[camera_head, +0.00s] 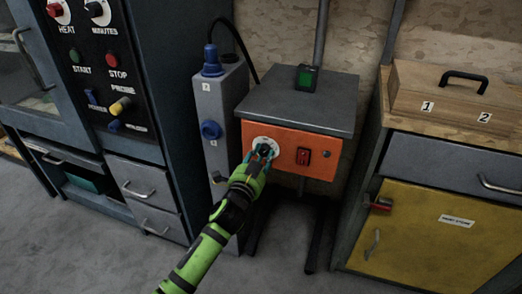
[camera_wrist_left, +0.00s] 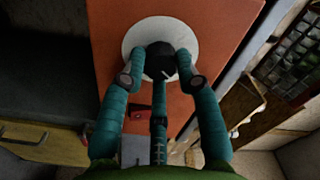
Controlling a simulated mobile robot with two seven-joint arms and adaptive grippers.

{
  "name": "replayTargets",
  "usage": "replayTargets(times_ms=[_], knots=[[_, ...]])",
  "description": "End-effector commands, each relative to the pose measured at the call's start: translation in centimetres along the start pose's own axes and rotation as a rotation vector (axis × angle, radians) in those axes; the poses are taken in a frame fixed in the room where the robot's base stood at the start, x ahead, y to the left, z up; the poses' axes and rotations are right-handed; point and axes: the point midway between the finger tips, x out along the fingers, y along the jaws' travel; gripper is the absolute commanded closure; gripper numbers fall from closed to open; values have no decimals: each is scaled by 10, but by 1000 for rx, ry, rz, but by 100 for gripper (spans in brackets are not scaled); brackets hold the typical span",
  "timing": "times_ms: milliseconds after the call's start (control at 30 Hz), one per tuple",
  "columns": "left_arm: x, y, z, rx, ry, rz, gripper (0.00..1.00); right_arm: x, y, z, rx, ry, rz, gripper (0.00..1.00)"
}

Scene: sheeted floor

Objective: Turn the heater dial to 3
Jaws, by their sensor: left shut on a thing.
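The heater is a grey-topped box with an orange front (camera_head: 322,170), in the middle of the head view. Its dial, a black knob on a round white plate (camera_head: 258,142), is at the left of the orange front. My left gripper (camera_head: 262,152) is at the dial, its teal fingers shut on the knob. In the left wrist view the black knob (camera_wrist_left: 160,66) sits between the fingertips, with a light pointer mark toward its lower right. The white plate (camera_wrist_left: 135,38) shows behind it; I cannot read any numbers on it. My right gripper is not in view.
A red switch (camera_head: 303,156) is right of the dial on the orange front. A grey box with blue sockets (camera_head: 210,130) stands close on the left. A yellow-doored cabinet (camera_head: 425,230) with a wooden case (camera_head: 450,98) on top stands on the right. The floor in front is clear.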

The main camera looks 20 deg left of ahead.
Motion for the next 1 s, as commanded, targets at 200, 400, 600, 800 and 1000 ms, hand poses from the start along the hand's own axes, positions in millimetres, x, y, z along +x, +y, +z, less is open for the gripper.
replayTargets(times_ms=[200, 400, 600, 800, 1000], knots=[[0, -3, -3, 208, 4, -3, 100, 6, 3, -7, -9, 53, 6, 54], [0, -3, -3, 399, 3, -3, 100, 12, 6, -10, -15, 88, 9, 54], [1, -3, -3, 588, 4, -4, 100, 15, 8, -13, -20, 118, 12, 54], [1, -3, -3, 779, 3, -5, 100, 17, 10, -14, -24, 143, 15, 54], [1, -3, -3, 968, 3, -5, 100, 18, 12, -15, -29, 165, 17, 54]])
